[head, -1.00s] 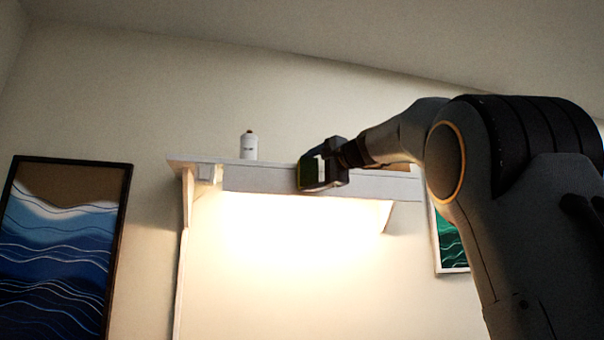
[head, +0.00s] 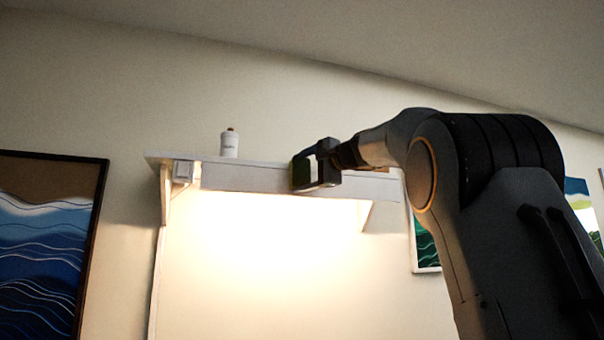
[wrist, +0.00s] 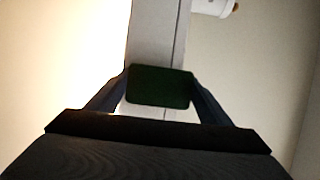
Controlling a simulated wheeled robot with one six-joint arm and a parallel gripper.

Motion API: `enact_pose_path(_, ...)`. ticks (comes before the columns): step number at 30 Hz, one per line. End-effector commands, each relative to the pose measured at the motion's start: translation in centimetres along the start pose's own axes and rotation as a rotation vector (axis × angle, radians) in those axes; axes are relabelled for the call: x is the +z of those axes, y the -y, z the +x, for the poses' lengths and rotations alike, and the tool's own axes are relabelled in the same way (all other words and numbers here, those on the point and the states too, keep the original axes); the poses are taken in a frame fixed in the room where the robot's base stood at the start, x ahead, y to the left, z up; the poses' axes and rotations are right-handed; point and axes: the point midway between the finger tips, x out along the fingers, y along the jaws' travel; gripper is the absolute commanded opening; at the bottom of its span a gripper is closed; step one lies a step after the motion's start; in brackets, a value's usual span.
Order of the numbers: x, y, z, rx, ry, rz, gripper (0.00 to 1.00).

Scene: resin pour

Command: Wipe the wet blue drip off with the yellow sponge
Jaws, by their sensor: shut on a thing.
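My gripper (head: 316,168) is shut on a small block with a dark green face, which I take to be the sponge (wrist: 160,87). No yellow shows on it in the wrist view. In the head view the block (head: 303,170) is a dark greenish shape at the front edge of the white shelf (head: 240,178). I cannot tell whether it touches the shelf. No wet blue drip is visible; it may be hidden behind the gripper and sponge.
A white bottle with a brownish top (head: 229,144) stands on the shelf, left of my gripper. Bright light fills the wall below. A blue wave picture (head: 45,240) hangs at left.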

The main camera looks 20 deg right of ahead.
Motion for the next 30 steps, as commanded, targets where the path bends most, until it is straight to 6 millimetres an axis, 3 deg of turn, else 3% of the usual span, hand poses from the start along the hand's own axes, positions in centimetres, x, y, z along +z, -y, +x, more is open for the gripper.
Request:
enact_pose_path(9, 2.8, -0.1, 1.0, 0.000, 0.009, 0.001, 0.55)
enact_pose_path(17, 3.5, -0.1, 1.2, 0.000, 0.005, 0.002, 0.55)
enact_pose_path(30, 6.4, 0.0, 2.4, 0.000, 0.005, 0.002, 0.55)
